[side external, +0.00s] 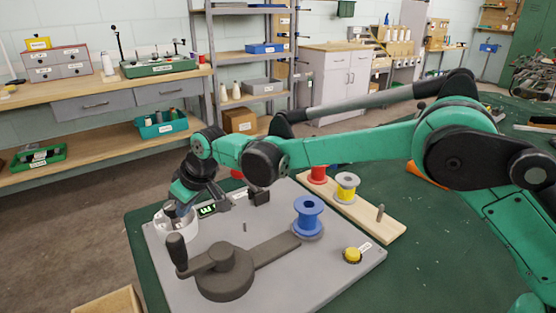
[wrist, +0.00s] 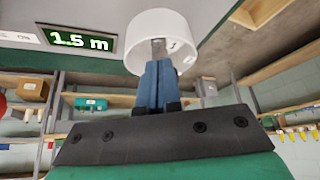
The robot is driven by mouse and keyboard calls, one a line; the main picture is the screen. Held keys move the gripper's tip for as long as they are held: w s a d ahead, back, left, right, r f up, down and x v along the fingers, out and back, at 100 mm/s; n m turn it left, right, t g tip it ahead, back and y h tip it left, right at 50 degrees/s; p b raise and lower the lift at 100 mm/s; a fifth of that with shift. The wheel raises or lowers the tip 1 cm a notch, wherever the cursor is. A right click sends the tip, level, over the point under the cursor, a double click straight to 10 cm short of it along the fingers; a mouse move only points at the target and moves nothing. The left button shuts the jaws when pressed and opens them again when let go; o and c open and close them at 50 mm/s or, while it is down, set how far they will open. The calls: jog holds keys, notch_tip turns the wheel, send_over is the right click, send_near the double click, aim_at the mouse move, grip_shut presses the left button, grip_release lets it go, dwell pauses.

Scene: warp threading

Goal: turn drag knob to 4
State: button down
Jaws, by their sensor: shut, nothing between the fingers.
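A white round knob (side external: 178,227), which I take to be the drag knob, sits at the left end of the grey board (side external: 325,270). In the wrist view the white knob (wrist: 190,38) is at the top centre, with a small dark mark on its face that is too small to read surely. My gripper (side external: 174,211) is over the knob. In the wrist view its two blue fingers (wrist: 158,66) are shut together, with the tips overlapping the knob's face. I cannot tell whether they touch it. The knob's setting cannot be read.
A display (wrist: 76,40) reads 1.5 m; it stands right of the knob in the side view (side external: 208,209). A dark crank (side external: 222,268), a blue spool (side external: 308,215) and a yellow button (side external: 352,255) are on the board. Red (side external: 317,174) and yellow (side external: 346,187) spools stand behind on a wooden strip.

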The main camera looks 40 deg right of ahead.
jog(key=shift+s+a, duration=0.1)
jog(key=shift+a, duration=0.3)
jog(key=shift+a, duration=0.1)
jog(key=shift+s, duration=0.1)
jog(key=shift+s+r, duration=0.1)
jog(key=shift+s, duration=0.2)
notch_tip(320, 180, up, 6)
jog(key=shift+f, duration=0.1)
dwell(0.5)
jog(key=shift+w+d+f, duration=0.25)
jog(key=shift+d+f, duration=0.15)
jog(key=shift+f, duration=0.6)
jog(key=shift+w+d+f, duration=0.3)
jog(key=shift+d+f, duration=0.1)
jog(key=shift+f, duration=0.6)
jog(key=shift+w+d+f, duration=0.25)
jog(key=shift+d+f, duration=0.15)
jog(key=shift+f, duration=0.6)
